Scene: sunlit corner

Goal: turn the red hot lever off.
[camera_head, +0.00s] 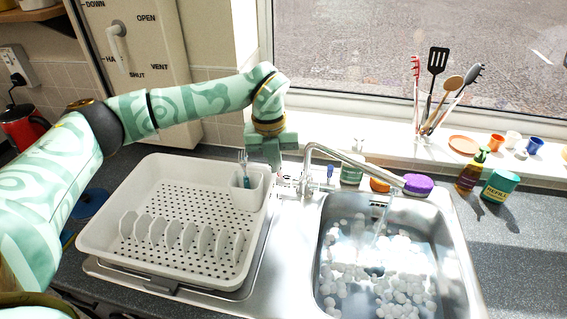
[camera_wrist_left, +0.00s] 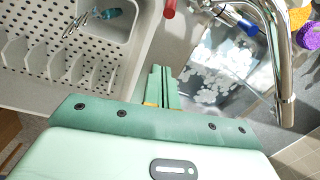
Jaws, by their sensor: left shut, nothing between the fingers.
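The red hot lever (camera_wrist_left: 169,9) shows at the top of the left wrist view, a short red bar left of the tap. The blue lever (camera_wrist_left: 240,22) is to its right, beside the chrome tap (camera_wrist_left: 280,60). In the head view the tap (camera_head: 345,155) arches over the sink, and a thin stream of water falls from it. The blue lever (camera_head: 330,171) shows there; the red one I cannot make out behind my gripper. My left gripper (camera_head: 273,163) is shut and empty. In the wrist view its fingertips (camera_wrist_left: 160,70) are apart from the red lever. My right gripper is out of view.
A white dish rack (camera_head: 95,240) with a fork in its cup (camera_head: 250,197) stands left of the sink basin (camera_head: 455,240), which holds many white bubbles. Bottles, an orange item and a purple sponge (camera_head: 418,184) sit behind the sink. Utensils stand on the sill.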

